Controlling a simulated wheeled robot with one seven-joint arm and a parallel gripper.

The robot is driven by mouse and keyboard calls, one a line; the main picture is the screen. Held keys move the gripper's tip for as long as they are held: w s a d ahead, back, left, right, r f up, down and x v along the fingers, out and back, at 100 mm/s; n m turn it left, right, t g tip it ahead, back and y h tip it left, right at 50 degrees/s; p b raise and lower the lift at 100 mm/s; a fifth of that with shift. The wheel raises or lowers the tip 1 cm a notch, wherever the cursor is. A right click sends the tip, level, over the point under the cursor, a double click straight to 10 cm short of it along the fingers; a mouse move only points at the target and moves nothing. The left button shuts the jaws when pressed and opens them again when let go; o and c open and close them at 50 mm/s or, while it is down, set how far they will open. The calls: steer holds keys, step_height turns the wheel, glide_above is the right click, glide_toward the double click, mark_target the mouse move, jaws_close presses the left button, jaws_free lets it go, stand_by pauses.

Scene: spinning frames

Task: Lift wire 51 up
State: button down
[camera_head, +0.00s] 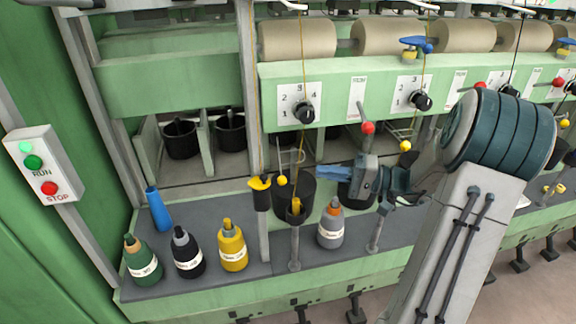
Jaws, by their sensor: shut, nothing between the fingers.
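Two bent wires with yellow ball ends are near me: a left wire (300,155) with its ball just below, and a right wire (402,132) with its ball beyond my gripper. No number 51 is readable on either, so I cannot tell which is wire 51. My gripper (322,173) has blue fingers pointing left, shut and empty. Its tips are right of the left wire's ball and look apart from it; the depth gap is unclear. My arm hides part of the machine on the right.
A red-ball lever (367,128) stands just above my gripper. A black pot (296,200) is below the left wire. Several bottles, including a grey one (331,228), stand on the dark shelf (205,266). Thin yellow threads hang from above. A RUN/STOP box (44,165) is far left.

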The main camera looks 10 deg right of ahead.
mark_target(280, 161)
steer(key=shift+w+d+r+t, duration=0.1)
steer(key=shift+w+d+t, duration=0.25)
steer(key=shift+d, duration=0.2)
steer(key=shift+a, duration=0.1)
steer(key=a+p, duration=0.3)
steer(key=a, duration=0.6)
steer(key=shift+w+a, duration=0.15)
steer(key=shift+a, duration=0.05)
steer(key=shift+r, duration=0.1)
